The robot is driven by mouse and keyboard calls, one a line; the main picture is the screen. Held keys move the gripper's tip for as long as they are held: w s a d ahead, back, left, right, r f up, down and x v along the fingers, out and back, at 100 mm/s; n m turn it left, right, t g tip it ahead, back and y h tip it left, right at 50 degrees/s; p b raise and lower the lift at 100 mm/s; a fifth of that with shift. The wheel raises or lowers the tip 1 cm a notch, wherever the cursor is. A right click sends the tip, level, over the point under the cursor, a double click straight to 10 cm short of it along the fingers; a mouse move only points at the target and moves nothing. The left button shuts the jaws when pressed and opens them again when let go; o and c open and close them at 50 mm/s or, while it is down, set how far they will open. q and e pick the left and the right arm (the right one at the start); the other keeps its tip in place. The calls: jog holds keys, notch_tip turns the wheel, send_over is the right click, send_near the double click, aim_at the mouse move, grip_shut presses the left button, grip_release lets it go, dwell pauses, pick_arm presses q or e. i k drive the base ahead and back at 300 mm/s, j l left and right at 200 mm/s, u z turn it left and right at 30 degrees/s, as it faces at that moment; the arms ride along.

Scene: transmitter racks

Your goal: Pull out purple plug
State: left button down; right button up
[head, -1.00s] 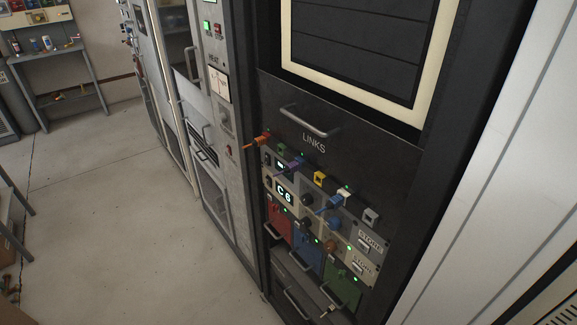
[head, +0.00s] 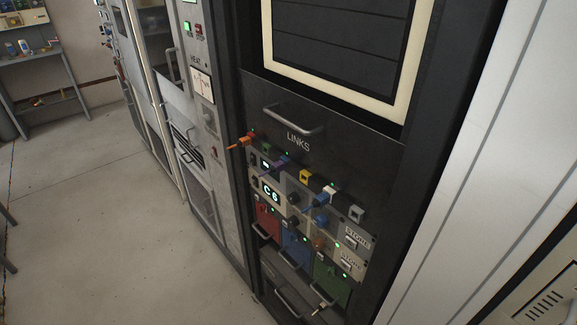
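The purple plug (head: 279,163) sits in the row of sockets along the top of the control panel, below the LINKS drawer. It is small in the head view and its cable end points to the left. A green socket or plug (head: 266,148) is just left of it. An orange plug (head: 241,143) sticks out at the row's left end. Neither of my grippers shows in the head view.
A yellow socket (head: 305,176), a blue plug (head: 319,200) and a grey socket (head: 356,212) continue the row to the right. A drawer handle (head: 292,120) projects above. Red, blue and green drawers (head: 331,284) are below. The floor (head: 120,220) at left is clear.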

aim_at(279, 165)
jog(key=j+z, duration=0.1)
jog(key=z, duration=0.3)
jog(key=i+j+z, duration=0.1)
jog(key=z, duration=0.3)
jog(key=j+z, duration=0.1)
jog(key=z, duration=0.3)
jog(key=j+z, duration=0.65)
jog(key=j, duration=0.15)
jog(key=k+j+z, duration=0.1)
jog(key=j, duration=0.2)
jog(key=j+z, duration=0.15)
jog(key=j, duration=0.15)
jog(key=k+j+z, duration=0.1)
jog(key=k+j, duration=0.15)
jog(key=j, duration=0.25)
jog(key=k+j, duration=0.1)
jog(key=j, duration=0.35)
jog(key=k+j, duration=0.15)
jog(key=j, duration=0.25)
jog(key=k+j+z, duration=0.1)
jog(key=j, duration=0.3)
jog(key=k+j, duration=0.2)
jog(key=j, duration=0.2)
